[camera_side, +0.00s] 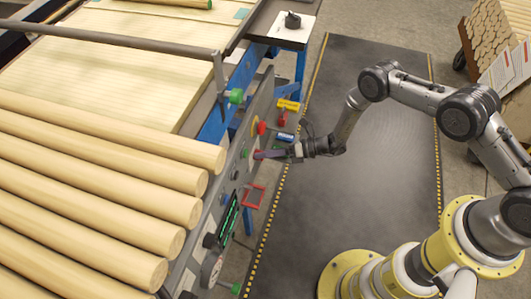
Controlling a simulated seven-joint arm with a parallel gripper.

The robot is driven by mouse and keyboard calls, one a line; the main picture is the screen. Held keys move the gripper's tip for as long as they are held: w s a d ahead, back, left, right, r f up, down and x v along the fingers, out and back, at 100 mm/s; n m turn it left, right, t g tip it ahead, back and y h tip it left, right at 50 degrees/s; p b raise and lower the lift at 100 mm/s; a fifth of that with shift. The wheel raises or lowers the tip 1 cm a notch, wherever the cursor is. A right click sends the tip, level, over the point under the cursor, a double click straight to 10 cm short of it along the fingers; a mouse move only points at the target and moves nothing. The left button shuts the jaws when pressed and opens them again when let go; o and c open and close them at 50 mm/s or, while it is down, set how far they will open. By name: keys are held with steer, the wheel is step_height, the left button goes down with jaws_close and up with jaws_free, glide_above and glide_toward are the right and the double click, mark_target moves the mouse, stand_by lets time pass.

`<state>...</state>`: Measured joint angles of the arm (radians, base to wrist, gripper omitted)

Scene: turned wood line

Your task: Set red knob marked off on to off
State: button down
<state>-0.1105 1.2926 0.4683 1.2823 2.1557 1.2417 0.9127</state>
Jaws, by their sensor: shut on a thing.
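The control panel (221,181) stands tilted along the side of the wood line, facing the dark mat. My gripper (259,155) reaches it from the right and is shut at the panel face. A small red knob (257,157) shows at the fingertips, and the jaws are closed on it. The fingers hide most of the knob, so its pointer direction cannot be seen. Its off and on marks are too small to read.
A red and yellow button (261,127) sits just above my gripper. A blue item (285,136), a yellow tag (288,104) and a red frame (255,196) are close by. Wooden poles (110,190) lie left. The dark mat (340,180) is clear around my arm.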

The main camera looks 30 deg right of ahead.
steer(key=n+t+h, duration=0.1)
steer(key=n, duration=0.2)
steer(key=n+t+h, duration=0.1)
steer(key=n+h, duration=0.1)
steer(key=n, duration=0.1)
steer(key=n+t+h, duration=0.1)
steer(key=n+t, duration=0.1)
steer(key=n, duration=0.1)
steer(key=shift+s+a+r+h, duration=0.1)
steer(key=shift+s+a+h, duration=0.25)
steer(key=shift+h, duration=0.05)
steer(key=shift+n, duration=0.3)
stand_by(0.4)
steer(key=shift+c, duration=2.1)
jaws_free()
steer(key=shift+s, duration=0.1)
steer(key=v, duration=1.3)
steer(key=shift+s, duration=0.35)
